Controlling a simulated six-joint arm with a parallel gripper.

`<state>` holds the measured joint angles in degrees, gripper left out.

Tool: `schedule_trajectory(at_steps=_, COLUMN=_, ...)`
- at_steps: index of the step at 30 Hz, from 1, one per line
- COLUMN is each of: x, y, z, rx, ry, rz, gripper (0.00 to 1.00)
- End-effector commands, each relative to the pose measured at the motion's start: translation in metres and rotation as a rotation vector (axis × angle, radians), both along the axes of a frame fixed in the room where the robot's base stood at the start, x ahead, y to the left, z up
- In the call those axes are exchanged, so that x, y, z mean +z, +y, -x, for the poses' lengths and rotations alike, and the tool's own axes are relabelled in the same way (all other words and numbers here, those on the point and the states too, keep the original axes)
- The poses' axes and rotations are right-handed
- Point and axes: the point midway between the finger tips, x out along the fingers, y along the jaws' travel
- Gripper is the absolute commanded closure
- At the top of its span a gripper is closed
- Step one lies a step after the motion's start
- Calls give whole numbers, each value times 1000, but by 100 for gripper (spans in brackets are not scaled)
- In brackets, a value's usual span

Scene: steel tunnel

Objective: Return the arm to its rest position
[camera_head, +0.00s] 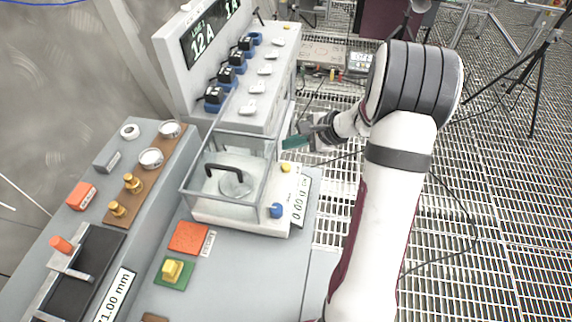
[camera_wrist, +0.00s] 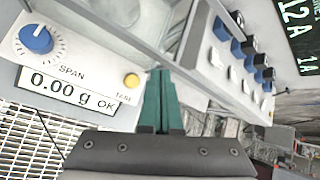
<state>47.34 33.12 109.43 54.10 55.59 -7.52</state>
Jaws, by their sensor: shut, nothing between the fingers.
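My gripper (camera_head: 297,141) shows in the head view just right of the glass-walled balance, at the end of my white arm, which reaches up from the bottom of the picture. Its green fingers (camera_wrist: 161,102) show in the wrist view, side by side and closed, with nothing between them. They point toward the balance's right side and the panel behind it, apart from both as far as I can tell. The balance (camera_head: 235,215) has a clear case with a black handle on a lid inside. Its display (camera_wrist: 66,90) reads 0.00 g OK.
A panel (camera_head: 178,55) with a row of black and blue switches stands behind the balance. A grey bench (camera_head: 235,285) holds a yellow block (camera_head: 172,270) on a green pad, an orange pad (camera_head: 188,238) and brass weights (camera_head: 132,183). Open metal grating (camera_head: 480,220) and tripod legs (camera_head: 541,85) lie right.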

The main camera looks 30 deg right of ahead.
Motion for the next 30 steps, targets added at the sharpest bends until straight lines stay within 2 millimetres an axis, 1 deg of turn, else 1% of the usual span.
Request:
schedule_trajectory(at_steps=16, x=0, y=0, z=0, rx=0, ry=0, rz=0, gripper=100)
schedule_trajectory(at_steps=17, x=0, y=1, z=0, rx=2, ry=0, rz=0, gripper=100)
schedule_trajectory(at_steps=19, x=7, y=13, z=0, rx=39, ry=0, rz=9, gripper=100)
schedule_trajectory(at_steps=20, x=13, y=25, z=1, rx=78, ry=2, rz=18, gripper=100)
schedule_trajectory(at_steps=22, x=35, y=70, z=9, rx=221, ry=13, rz=54, gripper=100)
schedule_trajectory(at_steps=23, x=46, y=95, z=18, rx=306, ry=21, rz=77, gripper=100)
schedule_trajectory(at_steps=24, x=61, y=132, z=35, rx=434, ry=37, rz=115, gripper=100)
schedule_trajectory(at_steps=26, x=79, y=183, z=72, rx=634, ry=67, rz=184, gripper=100)
schedule_trajectory(at_steps=27, x=86, y=211, z=103, rx=765, ry=92, rz=236, gripper=100)
schedule_trajectory(at_steps=28, x=90, y=227, z=128, rx=858, ry=112, rz=280, gripper=100)
schedule_trajectory(at_steps=29, x=93, y=240, z=152, rx=948, ry=131, rz=327, gripper=100)
schedule_trajectory(at_steps=30, x=94, y=250, z=184, rx=1056, ry=158, rz=394, gripper=100)
